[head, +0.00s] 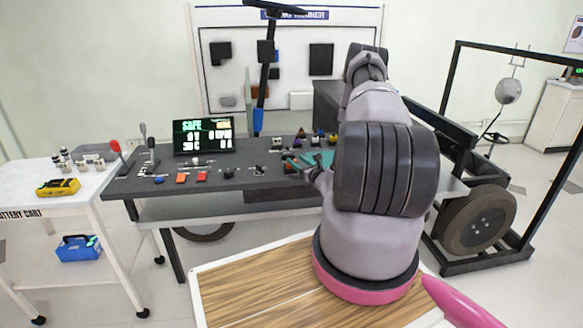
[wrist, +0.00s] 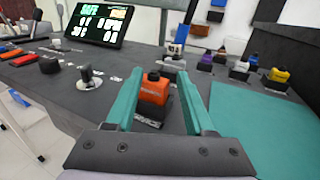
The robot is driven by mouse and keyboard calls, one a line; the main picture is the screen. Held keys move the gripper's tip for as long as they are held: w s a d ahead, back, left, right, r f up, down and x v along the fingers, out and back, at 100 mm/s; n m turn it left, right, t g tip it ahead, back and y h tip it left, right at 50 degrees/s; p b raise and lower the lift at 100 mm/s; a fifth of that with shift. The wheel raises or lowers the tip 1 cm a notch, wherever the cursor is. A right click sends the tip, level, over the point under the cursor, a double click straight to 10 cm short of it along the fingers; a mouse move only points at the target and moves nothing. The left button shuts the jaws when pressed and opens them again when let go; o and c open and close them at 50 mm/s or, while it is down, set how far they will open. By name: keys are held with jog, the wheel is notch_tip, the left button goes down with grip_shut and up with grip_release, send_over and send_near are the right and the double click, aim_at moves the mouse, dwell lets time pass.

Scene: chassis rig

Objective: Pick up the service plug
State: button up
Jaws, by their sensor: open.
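An orange block with a black knob on top (wrist: 153,90), which looks like the service plug, stands upright on the dark bench in the wrist view. A small label lies in front of it. My gripper (wrist: 157,76) has two teal fingers spread apart, one on each side of the orange block. I see no clear contact, and the block's lower part is partly in view between the fingers. In the head view my gripper (head: 303,166) is low over the bench's right half, largely hidden by my arm, and the orange block is too small to make out surely.
The dark bench (head: 235,180) carries a display (head: 203,136) and several small switches and connectors. A teal mat (wrist: 258,125) lies right of the gripper. A white cart (head: 75,195) is at left.

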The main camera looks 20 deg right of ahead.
jog(key=shift+w+a, duration=0.25)
jog(key=shift+w, duration=0.8)
jog(key=shift+w+a, duration=0.25)
jog(key=shift+w, duration=0.75)
jog(key=shift+w+a, duration=0.25)
jog(key=shift+w, duration=0.8)
grip_shut()
